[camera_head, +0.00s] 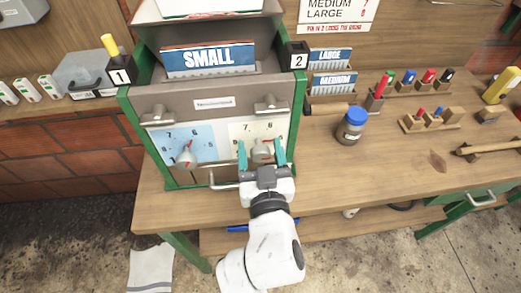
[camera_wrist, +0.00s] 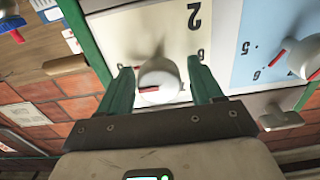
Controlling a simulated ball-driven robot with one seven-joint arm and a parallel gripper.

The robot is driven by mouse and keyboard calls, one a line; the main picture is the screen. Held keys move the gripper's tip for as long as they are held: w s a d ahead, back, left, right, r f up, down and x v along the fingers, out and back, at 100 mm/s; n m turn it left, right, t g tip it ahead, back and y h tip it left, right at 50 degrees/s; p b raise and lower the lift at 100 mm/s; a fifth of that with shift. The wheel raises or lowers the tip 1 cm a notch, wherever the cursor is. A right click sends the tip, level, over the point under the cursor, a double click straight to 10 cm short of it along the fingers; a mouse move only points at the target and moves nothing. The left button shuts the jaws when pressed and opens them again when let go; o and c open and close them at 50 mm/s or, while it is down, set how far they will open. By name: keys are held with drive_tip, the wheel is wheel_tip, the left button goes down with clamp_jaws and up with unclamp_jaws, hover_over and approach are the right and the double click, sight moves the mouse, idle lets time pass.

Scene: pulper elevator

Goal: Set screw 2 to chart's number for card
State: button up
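The cream dial (camera_head: 275,131) with the screw 2 knob (camera_head: 263,151) is at the lower right of the machine's front. My gripper (camera_head: 262,148) reaches it with a green finger on each side. In the wrist view the grey knob (camera_wrist: 160,78) stands between the fingers, with gaps on both sides and a red mark on its face. The dial number it points to cannot be read clearly. A blue card marked SMALL (camera_head: 209,59) stands in the machine's holder. The chart (camera_head: 337,12) is cut off at the top; only its MEDIUM and LARGE lines show.
A light blue dial (camera_head: 187,140) with a red-marked knob (camera_head: 187,158) is at left. A box marked 1 (camera_head: 120,76) holds a yellow pin (camera_head: 110,45); a box marked 2 (camera_head: 298,55) is at right. LARGE and MEDIUM cards (camera_head: 333,80), a blue-lidded jar (camera_head: 352,124) and markers stand right.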

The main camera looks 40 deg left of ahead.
drive_tip(key=c, duration=0.9)
drive_tip(key=shift+n, duration=0.3)
drive_tip(key=n+p, duration=0.1)
drive_tip(key=n, duration=0.4)
drive_tip(key=shift+s+r, duration=0.1)
drive_tip(key=n+p, duration=0.1)
drive_tip(key=n, duration=0.5)
drive_tip(key=shift+s+a+p, duration=0.1)
drive_tip(key=shift+a+p, duration=0.05)
drive_tip(key=shift+p, duration=0.2)
drive_tip(key=shift+n, duration=0.3)
drive_tip(key=o, duration=1)
drive_tip(key=shift+f, duration=0.2)
